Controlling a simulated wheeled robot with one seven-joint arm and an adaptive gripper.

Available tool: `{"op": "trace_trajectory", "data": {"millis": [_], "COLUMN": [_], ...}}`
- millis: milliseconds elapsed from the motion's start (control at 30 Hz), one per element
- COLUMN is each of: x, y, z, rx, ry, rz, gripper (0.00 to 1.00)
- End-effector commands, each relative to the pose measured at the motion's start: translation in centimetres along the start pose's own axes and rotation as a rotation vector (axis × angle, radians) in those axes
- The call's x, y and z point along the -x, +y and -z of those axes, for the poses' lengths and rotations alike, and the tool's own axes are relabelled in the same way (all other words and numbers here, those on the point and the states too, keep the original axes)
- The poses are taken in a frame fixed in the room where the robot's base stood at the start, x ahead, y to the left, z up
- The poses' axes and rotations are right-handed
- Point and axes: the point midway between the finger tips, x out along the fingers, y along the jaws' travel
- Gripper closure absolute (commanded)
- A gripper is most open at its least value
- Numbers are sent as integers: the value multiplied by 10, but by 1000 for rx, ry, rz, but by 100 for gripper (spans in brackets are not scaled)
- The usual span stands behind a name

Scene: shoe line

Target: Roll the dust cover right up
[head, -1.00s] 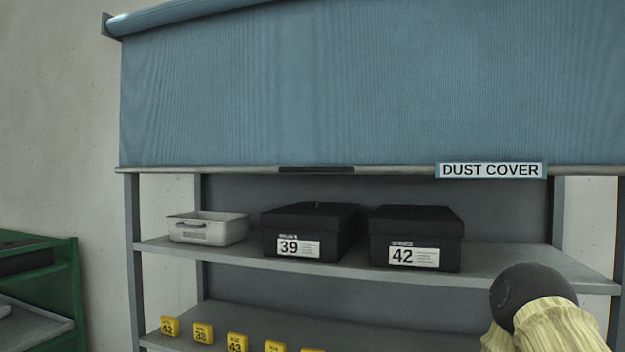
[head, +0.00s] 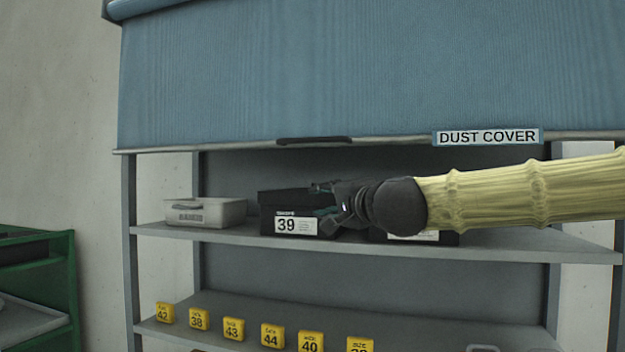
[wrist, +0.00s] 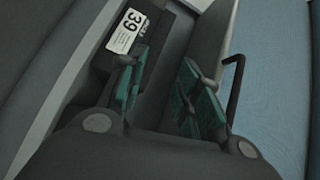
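The blue dust cover (head: 350,75) hangs over the upper part of the rack, with a pale bar along its lower edge. A dark handle (head: 315,140) sits on that bar, left of the DUST COVER label (head: 487,137). In the wrist view the handle (wrist: 236,85) stands out from the cover (wrist: 275,80), just right of the fingers. My gripper (head: 325,198) is in front of the box marked 39, below the handle and apart from it. In the wrist view my gripper (wrist: 165,90) is open, with nothing between its teal-padded fingers.
Black box 39 (head: 295,226) is partly behind my gripper; box 42 (head: 440,238) is mostly hidden by my arm. Yellow size blocks (head: 233,328) line the lower shelf. A green rack (head: 60,270) stands at left.

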Motion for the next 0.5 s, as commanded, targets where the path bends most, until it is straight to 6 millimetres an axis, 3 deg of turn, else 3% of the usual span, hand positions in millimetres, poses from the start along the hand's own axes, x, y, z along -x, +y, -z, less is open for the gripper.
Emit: {"op": "trace_trajectory", "data": {"millis": [33, 100, 200, 333, 500], "x": [14, 29, 46, 54, 41], "y": [-30, -64, -95, -113, -116], "z": [6, 13, 17, 20, 20], "rx": [-20, -43, -64, -76, -77], "ry": [7, 11, 11, 12, 11], "rz": [47, 94, 137, 161, 161], "gripper": [66, 66, 66, 66, 66]}}
